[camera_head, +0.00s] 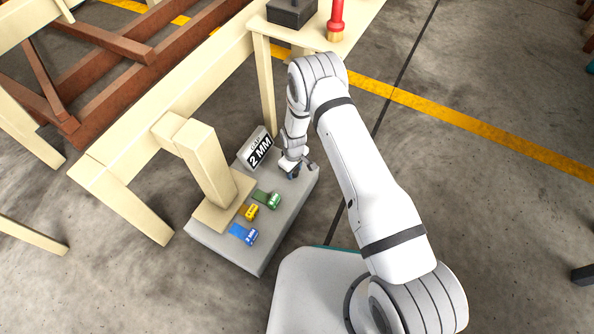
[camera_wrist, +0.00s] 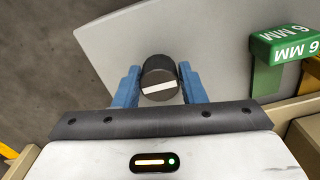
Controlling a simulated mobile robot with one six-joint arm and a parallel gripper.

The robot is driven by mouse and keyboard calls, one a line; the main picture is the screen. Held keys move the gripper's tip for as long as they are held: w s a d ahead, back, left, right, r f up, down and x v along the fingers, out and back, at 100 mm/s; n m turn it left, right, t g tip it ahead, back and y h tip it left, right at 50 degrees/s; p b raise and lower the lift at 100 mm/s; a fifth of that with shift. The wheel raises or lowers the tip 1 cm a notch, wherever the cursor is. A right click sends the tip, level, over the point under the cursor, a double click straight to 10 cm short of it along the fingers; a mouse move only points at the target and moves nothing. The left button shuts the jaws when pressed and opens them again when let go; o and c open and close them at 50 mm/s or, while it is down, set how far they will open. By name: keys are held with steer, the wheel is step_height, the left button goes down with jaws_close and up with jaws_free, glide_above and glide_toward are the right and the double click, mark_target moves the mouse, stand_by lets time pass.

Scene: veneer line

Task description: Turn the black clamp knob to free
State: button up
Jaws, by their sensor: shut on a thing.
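The black clamp knob (camera_wrist: 159,76) is a dark round knob with a white bar across its face. In the wrist view it stands on the grey plate (camera_wrist: 215,32) between the two blue fingers of my gripper (camera_wrist: 160,87). The gripper is shut on the knob, with one finger on each side. In the head view my gripper (camera_head: 294,172) is at the far right part of the grey plate, near the 2 MM sign, and hides the knob there. The white bar runs nearly level, tilted slightly up to the right, in the wrist view.
A green 6 MM block (camera_wrist: 283,50) stands to the right of the knob. In the head view green (camera_head: 268,200), yellow (camera_head: 250,212) and blue (camera_head: 245,235) blocks sit on the plate. A 2 MM sign (camera_head: 256,148) and a cream post (camera_head: 205,165) stand close by.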

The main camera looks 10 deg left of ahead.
steer(key=shift+s+a+f, duration=0.1)
steer(key=shift+s+a, duration=0.05)
steer(key=shift+s, duration=0.15)
steer(key=o, duration=1)
steer(key=shift+w, duration=0.1)
steer(key=shift+c, duration=0.2)
steer(key=shift+w, duration=0.1)
step_height(320, 180, up, 8)
steer(key=p, duration=0.3)
steer(key=shift+f, duration=0.1)
